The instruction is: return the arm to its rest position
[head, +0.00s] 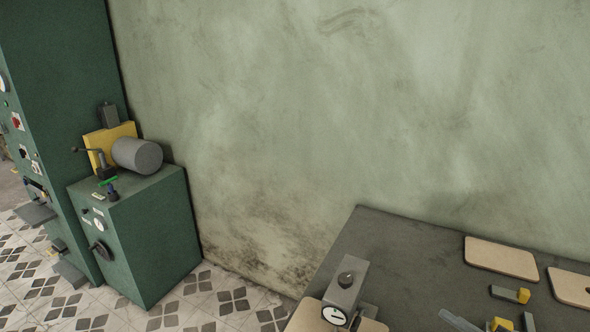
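Neither of my grippers can be made out in the head view, and no arm of mine is clearly in the picture. The dark grey table (400,255) fills the lower right. A pale wooden board with rounded corners (500,257) lies flat near its back edge. A second pale board (572,287) is cut off by the right edge of the picture. A grey device with a round dial (343,293) stands at the table's left side, with pale wood showing at its base.
Small grey and yellow pieces (510,294) lie near the bottom right; I cannot tell what they are. A green cabinet (150,240) carries a grey cylinder (138,155) and a yellow block. A taller green machine (60,110) stands at left. Bare table lies between dial device and boards.

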